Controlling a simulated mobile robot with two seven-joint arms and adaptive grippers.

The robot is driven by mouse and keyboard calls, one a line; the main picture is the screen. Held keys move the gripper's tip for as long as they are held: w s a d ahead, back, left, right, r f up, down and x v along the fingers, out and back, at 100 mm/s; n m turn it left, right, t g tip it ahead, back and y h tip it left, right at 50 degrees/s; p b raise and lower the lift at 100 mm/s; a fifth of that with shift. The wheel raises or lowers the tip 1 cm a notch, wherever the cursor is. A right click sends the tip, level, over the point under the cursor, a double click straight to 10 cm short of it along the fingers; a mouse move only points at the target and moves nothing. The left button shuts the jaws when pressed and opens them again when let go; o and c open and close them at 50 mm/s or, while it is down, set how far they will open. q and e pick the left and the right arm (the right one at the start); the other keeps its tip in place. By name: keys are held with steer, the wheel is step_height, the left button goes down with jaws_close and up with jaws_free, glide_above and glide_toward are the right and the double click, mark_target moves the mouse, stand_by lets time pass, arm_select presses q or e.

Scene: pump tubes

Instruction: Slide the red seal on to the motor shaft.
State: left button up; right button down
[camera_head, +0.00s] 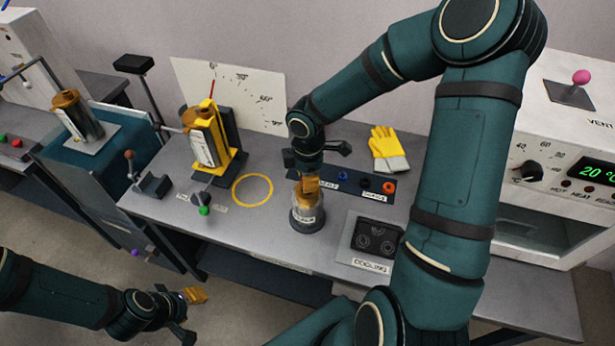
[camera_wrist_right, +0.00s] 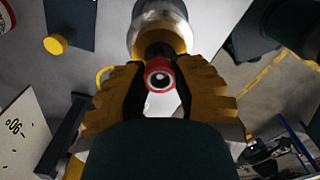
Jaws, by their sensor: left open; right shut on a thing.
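The silver motor (camera_head: 306,217) stands upright in a dark round base on the bench, and it also shows in the right wrist view (camera_wrist_right: 160,12). My right gripper (camera_head: 309,185) points down right over the motor's top. In the right wrist view its yellow fingers (camera_wrist_right: 158,90) are shut on the red seal (camera_wrist_right: 158,66), a small red ring with a pale and dark centre. The seal lines up with the motor's dark top; I cannot tell whether the shaft is inside the ring. The seal is hidden in the head view. My left gripper (camera_head: 191,308) is open, low at the bottom left.
A dark seal strip (camera_head: 350,197) with blue, black and orange-red pieces lies behind the motor. A yellow glove (camera_head: 388,143), a cooling plate (camera_head: 371,241), a yellow ring mark (camera_head: 253,190) and a yellow stand (camera_head: 215,140) surround it. An oven (camera_head: 565,190) stands at right.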

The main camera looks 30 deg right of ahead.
steer(key=shift+f, duration=0.2)
steer(key=c, duration=0.7)
jaws_free()
steer(key=shift+c, duration=0.2)
step_height(320, 180, up, 12)
stand_by(0.4)
